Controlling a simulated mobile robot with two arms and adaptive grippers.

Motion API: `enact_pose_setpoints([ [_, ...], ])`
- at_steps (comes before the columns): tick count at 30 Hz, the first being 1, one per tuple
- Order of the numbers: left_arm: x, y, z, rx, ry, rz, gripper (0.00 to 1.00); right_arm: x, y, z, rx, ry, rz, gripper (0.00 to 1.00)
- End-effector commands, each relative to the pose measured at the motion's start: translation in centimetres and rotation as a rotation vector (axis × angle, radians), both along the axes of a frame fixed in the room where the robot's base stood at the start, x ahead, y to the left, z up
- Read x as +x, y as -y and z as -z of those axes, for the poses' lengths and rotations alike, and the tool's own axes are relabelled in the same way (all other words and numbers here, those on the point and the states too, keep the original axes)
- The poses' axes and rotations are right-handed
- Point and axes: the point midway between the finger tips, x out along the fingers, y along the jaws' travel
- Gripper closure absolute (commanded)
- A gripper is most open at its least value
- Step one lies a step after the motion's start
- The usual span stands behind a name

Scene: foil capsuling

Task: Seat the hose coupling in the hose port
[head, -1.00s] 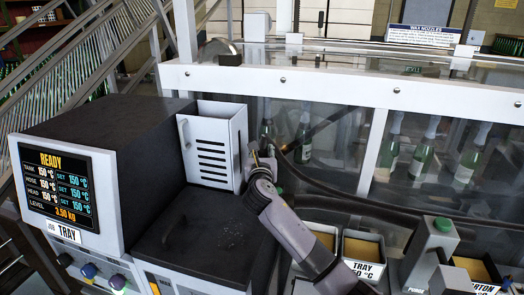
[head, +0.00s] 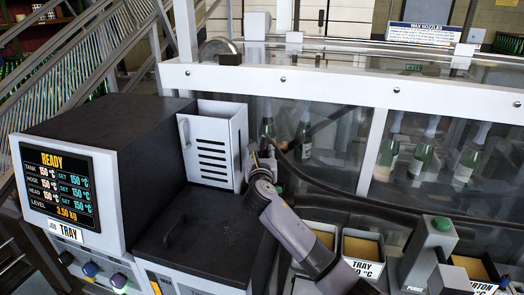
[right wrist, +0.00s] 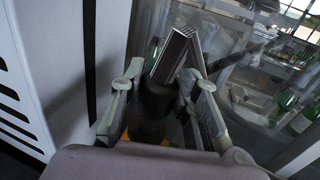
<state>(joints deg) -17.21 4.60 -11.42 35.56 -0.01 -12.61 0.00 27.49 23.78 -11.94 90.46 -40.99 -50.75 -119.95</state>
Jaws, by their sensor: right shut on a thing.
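My right gripper (head: 262,158) is beside the right side of the white slotted housing (head: 213,145) in the head view. In the right wrist view its two fingers (right wrist: 160,100) stand on either side of a dark round body with a grey ridged end, which looks like the hose coupling (right wrist: 152,106). The gripper is shut on it. A dark hose (head: 400,214) runs away to the right from near the gripper. I cannot make out the hose port; the housing or gripper may hide it. My left gripper is not in view.
The melter's display (head: 60,187) reads READY, with its dark top (head: 215,235) in front of the housing. Behind the gripper is a clear-walled enclosure with a white rail (head: 340,88) and green bottles (head: 422,157). Bins (head: 362,248) stand at lower right.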

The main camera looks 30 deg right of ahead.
Motion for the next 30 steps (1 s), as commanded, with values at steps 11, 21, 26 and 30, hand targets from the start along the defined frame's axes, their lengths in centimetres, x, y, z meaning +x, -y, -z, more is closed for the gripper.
enact_pose_setpoints([
  [11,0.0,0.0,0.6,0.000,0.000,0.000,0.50,0.0,0.0,1.0,-0.001,0.000,0.000,1.00],
  [21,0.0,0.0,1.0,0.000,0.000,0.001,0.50,0.0,0.0,1.8,-0.001,0.001,-0.001,1.00],
  [26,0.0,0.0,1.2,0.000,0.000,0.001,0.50,0.0,0.0,2.3,-0.001,0.001,-0.001,1.00],
  [30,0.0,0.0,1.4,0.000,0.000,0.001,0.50,0.0,0.0,2.6,-0.001,0.000,-0.001,1.00],
])
